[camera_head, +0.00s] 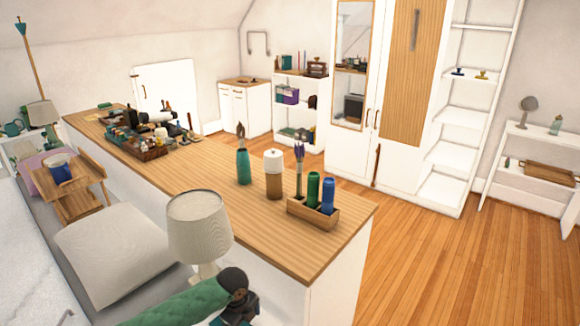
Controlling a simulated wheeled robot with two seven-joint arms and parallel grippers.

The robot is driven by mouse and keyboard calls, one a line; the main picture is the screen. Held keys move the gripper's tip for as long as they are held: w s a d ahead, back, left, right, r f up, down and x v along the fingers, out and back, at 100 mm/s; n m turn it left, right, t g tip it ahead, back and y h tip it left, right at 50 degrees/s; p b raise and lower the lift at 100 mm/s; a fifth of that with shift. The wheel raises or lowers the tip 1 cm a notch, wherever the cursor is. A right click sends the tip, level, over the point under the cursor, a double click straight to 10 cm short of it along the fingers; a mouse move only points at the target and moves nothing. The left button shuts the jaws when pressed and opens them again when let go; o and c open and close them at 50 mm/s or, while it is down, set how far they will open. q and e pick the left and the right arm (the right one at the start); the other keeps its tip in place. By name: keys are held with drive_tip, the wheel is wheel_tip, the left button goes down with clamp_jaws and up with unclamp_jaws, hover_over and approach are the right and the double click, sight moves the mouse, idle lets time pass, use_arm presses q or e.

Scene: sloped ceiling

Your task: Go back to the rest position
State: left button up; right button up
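Neither of my grippers shows clearly in the head view, and I see no arm coming in from the left or the right. A long wooden counter (215,205) with white sides runs across the middle. On its near end stand a teal bottle (243,165), a brown jar with a white lid (273,175) and a wooden holder (312,215). The holder has a green cylinder (313,188), a blue cylinder (328,196) and brushes in it.
A lamp (199,228), a grey cushion (112,250), a green bolster (175,306) and a dark object (234,290) I cannot identify are near. A wooden stand (75,205) is left. The wooden floor (440,265) at right is clear, before white shelves (462,120).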

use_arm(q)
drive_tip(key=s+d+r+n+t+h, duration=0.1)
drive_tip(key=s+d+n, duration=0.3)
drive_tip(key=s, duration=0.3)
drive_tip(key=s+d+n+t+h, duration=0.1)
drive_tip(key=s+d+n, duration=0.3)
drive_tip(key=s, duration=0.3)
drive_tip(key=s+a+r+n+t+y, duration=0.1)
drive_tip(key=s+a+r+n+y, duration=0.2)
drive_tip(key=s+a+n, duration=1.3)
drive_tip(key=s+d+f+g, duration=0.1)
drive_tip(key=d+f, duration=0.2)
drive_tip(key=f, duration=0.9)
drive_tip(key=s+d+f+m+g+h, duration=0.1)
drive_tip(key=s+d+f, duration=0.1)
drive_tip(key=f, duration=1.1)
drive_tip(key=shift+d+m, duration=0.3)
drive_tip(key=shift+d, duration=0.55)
